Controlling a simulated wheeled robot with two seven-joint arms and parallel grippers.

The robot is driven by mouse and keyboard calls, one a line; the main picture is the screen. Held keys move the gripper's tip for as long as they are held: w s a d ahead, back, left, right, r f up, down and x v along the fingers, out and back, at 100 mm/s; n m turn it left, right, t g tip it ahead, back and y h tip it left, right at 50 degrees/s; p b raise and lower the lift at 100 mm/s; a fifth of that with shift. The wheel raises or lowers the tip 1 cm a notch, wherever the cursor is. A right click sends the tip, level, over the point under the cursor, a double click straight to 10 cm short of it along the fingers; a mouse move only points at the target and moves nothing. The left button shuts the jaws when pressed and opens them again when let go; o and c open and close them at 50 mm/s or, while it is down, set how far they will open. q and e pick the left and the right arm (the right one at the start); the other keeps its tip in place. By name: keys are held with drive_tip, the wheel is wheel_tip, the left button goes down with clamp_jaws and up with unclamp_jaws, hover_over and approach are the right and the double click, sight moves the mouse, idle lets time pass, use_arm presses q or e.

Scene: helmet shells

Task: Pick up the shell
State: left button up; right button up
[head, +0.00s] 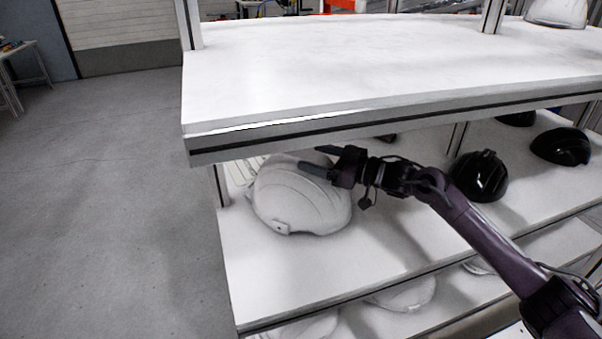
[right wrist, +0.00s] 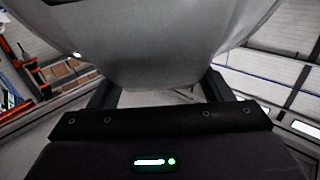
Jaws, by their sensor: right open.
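A white helmet shell (head: 300,200) rests on the middle shelf board (head: 390,240), near its left end and under the upper board. My right gripper (head: 318,160) reaches in from the right, with its open fingers at the shell's upper right side. In the right wrist view the pale shell (right wrist: 160,45) fills the upper middle, and the fingers of the right gripper (right wrist: 160,88) stand apart on either side of its lower edge. I cannot tell whether the fingers touch it. My left gripper is not in view.
The thick upper board (head: 370,70) hangs close above the arm. Black shells (head: 480,177) (head: 562,147) stand to the right on the same shelf. More white shells (head: 405,295) lie on the shelf below. The floor at left (head: 100,200) is clear.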

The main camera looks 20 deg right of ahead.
drive_tip(key=shift+w+a, duration=0.15)
drive_tip(key=shift+c, duration=1.2)
clamp_jaws()
drive_tip(key=shift+r, duration=0.1)
